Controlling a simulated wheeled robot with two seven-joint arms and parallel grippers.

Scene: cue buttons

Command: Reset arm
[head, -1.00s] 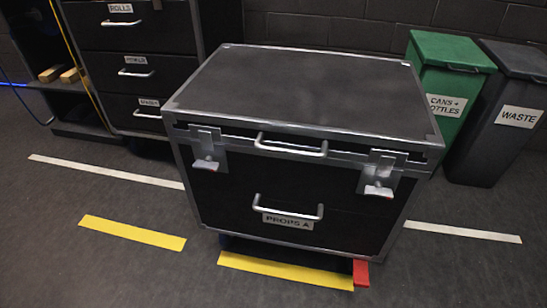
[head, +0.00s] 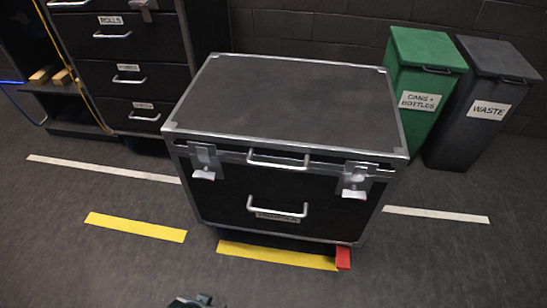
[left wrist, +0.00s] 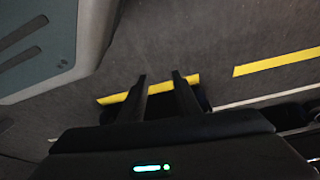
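A small dark part of one of my arms (head: 196,300) shows at the bottom edge of the head view. I cannot tell from the head view whether a gripper is part of it. In the left wrist view my left gripper (left wrist: 158,78) has its two dark fingers apart with floor and yellow tape between them. It holds nothing. My right gripper is not in either view.
A black flight case (head: 285,95) with metal edges, latches and handles stands in the middle. A drawer cabinet (head: 125,70) stands at the back left. A green bin (head: 418,85) and a grey bin (head: 480,105) stand at the right.

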